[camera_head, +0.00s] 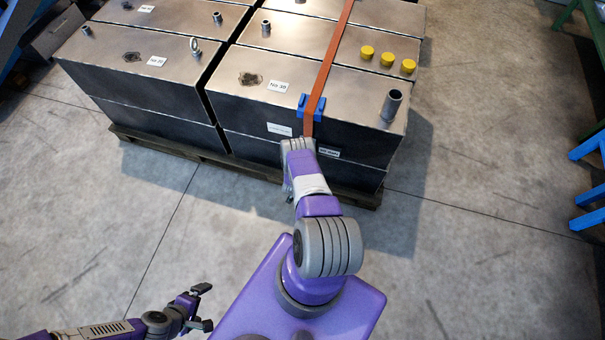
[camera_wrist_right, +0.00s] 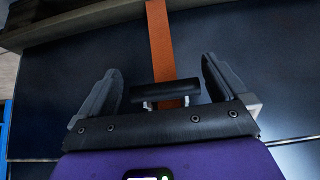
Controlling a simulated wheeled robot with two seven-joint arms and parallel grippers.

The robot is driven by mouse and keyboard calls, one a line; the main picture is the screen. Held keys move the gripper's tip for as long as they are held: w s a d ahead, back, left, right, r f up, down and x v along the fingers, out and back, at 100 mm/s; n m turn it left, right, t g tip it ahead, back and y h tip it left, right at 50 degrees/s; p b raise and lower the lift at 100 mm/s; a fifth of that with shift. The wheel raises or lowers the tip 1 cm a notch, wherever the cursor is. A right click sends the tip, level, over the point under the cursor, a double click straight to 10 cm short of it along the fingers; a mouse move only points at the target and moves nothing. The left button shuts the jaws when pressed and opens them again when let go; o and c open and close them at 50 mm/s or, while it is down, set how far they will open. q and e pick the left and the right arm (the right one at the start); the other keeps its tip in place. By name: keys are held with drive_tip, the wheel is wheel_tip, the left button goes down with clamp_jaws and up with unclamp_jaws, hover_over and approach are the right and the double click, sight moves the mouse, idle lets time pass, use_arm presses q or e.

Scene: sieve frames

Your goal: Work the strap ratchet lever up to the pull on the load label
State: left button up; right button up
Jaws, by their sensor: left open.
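An orange strap (camera_head: 327,62) runs over the steel boxes and down the front face past a blue corner guard (camera_head: 311,106). In the right wrist view the strap (camera_wrist_right: 160,45) passes behind a dark lever bar (camera_wrist_right: 166,93) on small metal brackets. My right gripper (camera_wrist_right: 161,68) is open, its fingers apart on either side of the bar, with gaps visible. In the head view my right arm hides the ratchet. White labels (camera_head: 279,129) and (camera_head: 329,152) are on the front face; their text is too small to read. My left gripper (camera_head: 205,307) is open and empty, low over the floor.
The steel boxes (camera_head: 240,103) stand on a wooden pallet (camera_head: 160,147). Yellow caps (camera_head: 387,59) and a pipe stub (camera_head: 391,105) stand on top. A blue frame (camera_head: 588,180) is at the right edge. The concrete floor in front is clear.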

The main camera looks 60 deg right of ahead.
drive_tip(key=p+v, duration=0.4)
drive_tip(key=v, duration=0.3)
drive_tip(key=shift+a+r, duration=0.15)
drive_tip(key=shift+r, duration=0.1)
drive_tip(key=shift+a, duration=0.1)
